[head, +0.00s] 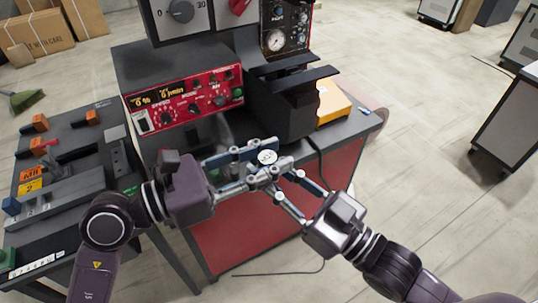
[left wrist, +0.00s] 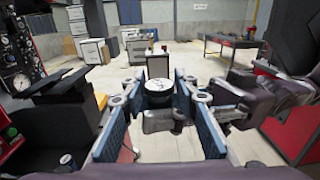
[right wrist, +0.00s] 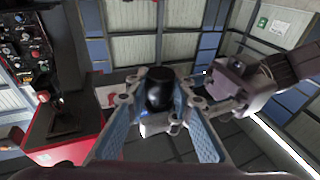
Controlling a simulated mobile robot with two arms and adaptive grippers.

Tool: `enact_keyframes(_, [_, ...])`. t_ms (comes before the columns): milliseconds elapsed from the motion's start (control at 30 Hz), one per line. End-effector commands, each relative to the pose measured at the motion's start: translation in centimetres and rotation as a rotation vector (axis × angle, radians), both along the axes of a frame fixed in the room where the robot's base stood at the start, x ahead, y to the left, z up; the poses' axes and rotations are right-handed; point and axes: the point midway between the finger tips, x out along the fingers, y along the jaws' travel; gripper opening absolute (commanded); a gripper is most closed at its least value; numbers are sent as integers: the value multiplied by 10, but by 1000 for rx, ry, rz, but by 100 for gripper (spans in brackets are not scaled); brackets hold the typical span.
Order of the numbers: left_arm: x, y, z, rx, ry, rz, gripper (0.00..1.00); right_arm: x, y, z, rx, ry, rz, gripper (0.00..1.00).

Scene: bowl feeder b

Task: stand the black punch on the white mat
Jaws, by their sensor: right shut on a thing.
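The black punch (right wrist: 158,88) shows in the right wrist view as a short dark cylinder between my right gripper's fingers. In the head view (head: 267,157) and left wrist view (left wrist: 158,87), a round white face with dark marks shows on it. My right gripper (head: 276,178) is shut on the punch and holds it above the front of the red-fronted bench. My left gripper (head: 258,168) faces it from the left, its fingers apart on both sides of the punch, close to the right fingertips. Whether the left pads touch it cannot be told. I cannot make out the white mat.
Close behind the grippers stand a red control panel (head: 185,105) and a dark machine (head: 283,113) with a yellow part (head: 333,103). A dark tool table (head: 62,205) is at the left. Grey cabinets (head: 507,115) stand at the right, with open floor between.

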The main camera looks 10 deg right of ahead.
Motion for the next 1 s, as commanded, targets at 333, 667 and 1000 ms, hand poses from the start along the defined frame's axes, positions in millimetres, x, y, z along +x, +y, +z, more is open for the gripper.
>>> enact_keyframes(333, [-1, 0, 1, -2, -1, -1, 0, 0, 0, 1, 1, -3, 0, 24])
enact_keyframes(667, [0, 0, 1, -2, -2, 0, 0, 0, 0, 1, 1, -1, 0, 42])
enact_keyframes(1000, [0, 0, 1, -2, -2, 0, 0, -9, -9, -4, -2, 4, -2, 42])
